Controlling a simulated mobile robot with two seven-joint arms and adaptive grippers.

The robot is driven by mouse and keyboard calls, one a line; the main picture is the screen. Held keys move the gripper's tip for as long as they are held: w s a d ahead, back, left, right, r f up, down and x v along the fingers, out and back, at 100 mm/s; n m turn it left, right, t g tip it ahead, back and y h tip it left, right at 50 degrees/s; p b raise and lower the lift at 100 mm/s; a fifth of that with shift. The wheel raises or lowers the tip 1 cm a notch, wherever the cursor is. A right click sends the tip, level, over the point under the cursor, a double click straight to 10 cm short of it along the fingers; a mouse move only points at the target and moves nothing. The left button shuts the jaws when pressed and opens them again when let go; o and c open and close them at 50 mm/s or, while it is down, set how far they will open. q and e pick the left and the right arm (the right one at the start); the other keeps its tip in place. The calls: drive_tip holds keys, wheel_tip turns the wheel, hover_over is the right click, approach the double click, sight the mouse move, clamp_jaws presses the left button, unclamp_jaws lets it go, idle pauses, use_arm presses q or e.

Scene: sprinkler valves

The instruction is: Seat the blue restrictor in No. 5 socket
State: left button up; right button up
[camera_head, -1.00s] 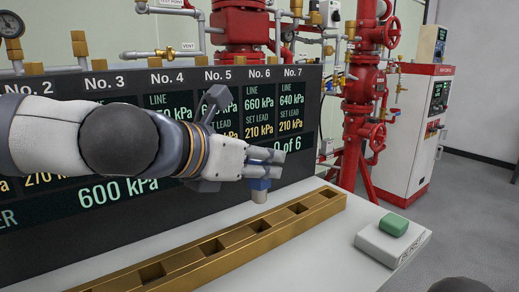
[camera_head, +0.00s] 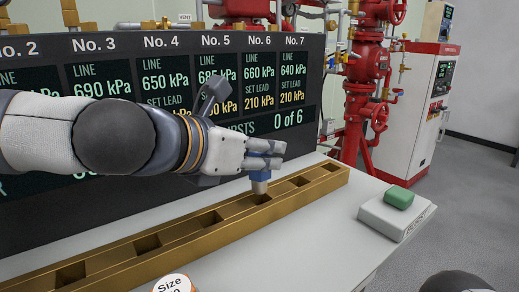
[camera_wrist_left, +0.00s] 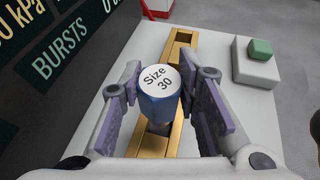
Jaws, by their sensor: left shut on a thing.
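The blue restrictor (camera_head: 259,184) has a grey lower end, and its white top reads "Size 30" in the left wrist view (camera_wrist_left: 159,80). My left gripper (camera_head: 265,155) is shut on it, with one finger on each side in the left wrist view (camera_wrist_left: 160,98). The restrictor is upright, its lower end at or just above the third square socket (camera_head: 263,199) from the right end of the brass rail (camera_head: 180,243). Whether the tip is inside cannot be told. The rail shows no socket numbers. My right gripper is not in view.
The dark panel (camera_head: 130,205) with No. 2 to No. 7 readings stands behind the rail and reads "0 of 6". A white-topped piece (camera_head: 173,284) marked "Size" is at the bottom edge. A green button (camera_head: 399,197) on a white base is at the right.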

sight(252, 174)
use_arm(q)
drive_tip(key=shift+r, duration=0.1)
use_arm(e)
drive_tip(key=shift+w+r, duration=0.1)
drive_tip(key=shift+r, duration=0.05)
use_arm(q)
drive_tip(key=shift+f, duration=0.3)
drive_tip(key=shift+f+b, duration=0.3)
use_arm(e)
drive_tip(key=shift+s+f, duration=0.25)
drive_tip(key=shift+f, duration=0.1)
use_arm(q)
drive_tip(key=shift+f+b, duration=1)
drive_tip(key=shift+f, duration=0.6)
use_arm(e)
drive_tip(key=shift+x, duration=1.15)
use_arm(q)
drive_tip(key=o, duration=1.3)
drive_tip(key=shift+c, duration=0.2)
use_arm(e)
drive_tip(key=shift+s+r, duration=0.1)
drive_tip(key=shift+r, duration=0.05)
